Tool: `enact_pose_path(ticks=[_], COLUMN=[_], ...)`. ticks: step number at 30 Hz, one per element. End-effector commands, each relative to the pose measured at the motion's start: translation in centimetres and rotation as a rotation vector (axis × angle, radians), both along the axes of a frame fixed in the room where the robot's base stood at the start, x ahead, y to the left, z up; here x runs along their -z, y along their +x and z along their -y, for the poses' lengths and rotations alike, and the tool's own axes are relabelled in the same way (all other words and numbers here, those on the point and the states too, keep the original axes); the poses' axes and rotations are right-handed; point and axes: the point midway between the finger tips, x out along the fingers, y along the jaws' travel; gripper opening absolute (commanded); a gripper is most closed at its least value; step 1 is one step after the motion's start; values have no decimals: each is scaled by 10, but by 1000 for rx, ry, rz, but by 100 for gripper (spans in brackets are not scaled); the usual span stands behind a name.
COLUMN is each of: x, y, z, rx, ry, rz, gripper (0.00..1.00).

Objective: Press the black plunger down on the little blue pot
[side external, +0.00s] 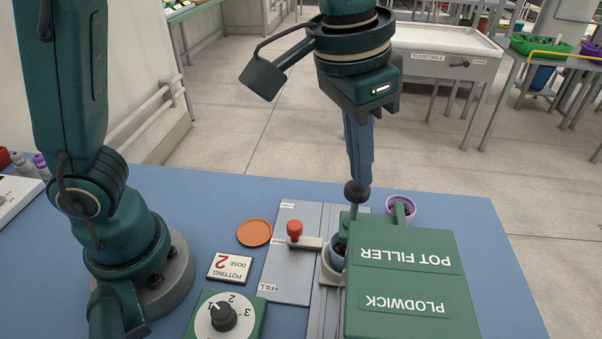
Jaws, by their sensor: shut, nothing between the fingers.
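The black plunger knob (357,193) is a round ball on a thin rod at the left side of the green pot filler (405,280). The little blue pot (336,262) sits below it, against the machine, with dark potting mix inside. It is partly hidden by the machine and a pale holder. My gripper (358,178) points down with its blue fingers shut, directly above the knob. The fingertips look to be at the top of the knob; I cannot tell whether they press on it.
A red-knobbed lever (295,231) stands left of the pot on the grey plate (290,284). An orange saucer (254,233), a dose card (229,268) and a dial box (224,317) lie further left. A purple pot (401,209) stands behind the machine. The blue table (215,200) is clear behind the saucer.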

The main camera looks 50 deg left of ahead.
Motion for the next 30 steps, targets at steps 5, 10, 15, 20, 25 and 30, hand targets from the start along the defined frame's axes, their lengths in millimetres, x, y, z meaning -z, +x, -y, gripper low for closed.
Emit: enact_pose_path(ticks=[5, 10, 15, 20, 25, 30], x=[5, 10, 15, 20, 25, 30], y=[0, 0, -1, -1, 0, 0], z=[0, 0, 0, 0, 0, 0], rx=[0, 0, 0, 0, 0, 0], ry=[0, 0, 1, 1, 1, 1], rz=[-1, -1, -2, -2, -2, -2], gripper=[0, 0, 0, 0, 0, 0])
